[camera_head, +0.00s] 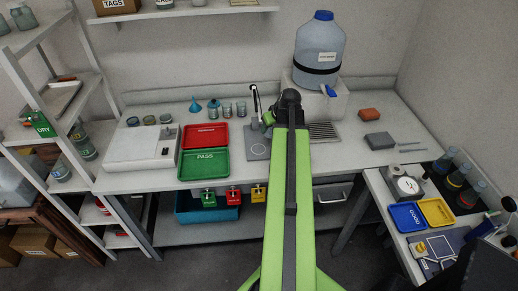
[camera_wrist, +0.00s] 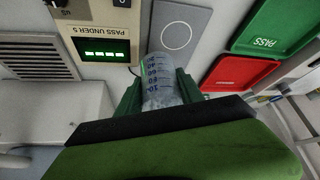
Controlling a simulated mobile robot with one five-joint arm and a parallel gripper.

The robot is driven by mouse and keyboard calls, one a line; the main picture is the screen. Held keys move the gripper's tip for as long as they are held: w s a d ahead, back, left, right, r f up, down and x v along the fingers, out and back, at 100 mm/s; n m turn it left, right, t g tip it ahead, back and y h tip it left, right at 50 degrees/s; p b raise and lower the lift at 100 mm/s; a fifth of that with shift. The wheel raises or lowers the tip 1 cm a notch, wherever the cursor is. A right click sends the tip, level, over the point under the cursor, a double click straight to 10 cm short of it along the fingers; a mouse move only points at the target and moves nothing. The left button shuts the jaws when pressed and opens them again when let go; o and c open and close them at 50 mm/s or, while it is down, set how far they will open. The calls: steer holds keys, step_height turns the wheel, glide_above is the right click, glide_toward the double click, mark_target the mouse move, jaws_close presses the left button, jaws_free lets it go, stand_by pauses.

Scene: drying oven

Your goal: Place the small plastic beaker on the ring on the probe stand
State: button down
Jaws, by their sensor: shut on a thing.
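The small plastic beaker (camera_wrist: 160,72) is clear with blue graduation marks. It shows in the wrist view between the two green fingers of my gripper (camera_wrist: 159,92), which is shut on it. The probe stand is a grey plate (camera_head: 257,143) with a dark upright post, left of my arm in the head view. In the wrist view its plate (camera_wrist: 198,22) carries a thin pale ring (camera_wrist: 176,36), just beyond the beaker. I cannot tell the beaker's height above the plate. In the head view my gripper (camera_head: 268,118) is partly hidden by my arm, and the held beaker is not clearly visible.
A lit meter (camera_wrist: 106,50) labelled "PASS UNDER 5" stands beside the plate. A green PASS tray (camera_head: 204,163) and a red tray (camera_head: 205,136) lie left of the stand. Several glass vessels (camera_head: 227,108) stand behind. A large bottle (camera_head: 319,45) stands at the back right.

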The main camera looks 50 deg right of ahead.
steer(key=s+d+r+n+y+p, duration=0.1)
steer(key=s+r+n+y+p, duration=0.15)
steer(key=s+n, duration=0.35)
steer(key=m+b, duration=0.1)
steer(key=b, duration=0.6)
glide_toward(254, 147)
steer(key=shift+w+f+t, duration=0.15)
steer(key=shift+w+t, duration=0.15)
steer(key=shift+w, duration=0.4)
steer(key=shift+w+a, duration=0.1)
steer(key=shift+w, duration=0.3)
step_height(254, 147, down, 4)
steer(key=b, duration=0.4)
steer(key=shift+f+b, duration=0.25)
steer(key=shift+b, duration=0.1)
steer(key=shift+r, duration=0.25)
steer(key=shift+f, duration=0.2)
steer(key=c, duration=0.7)
jaws_free()
steer(key=shift+c, duration=0.2)
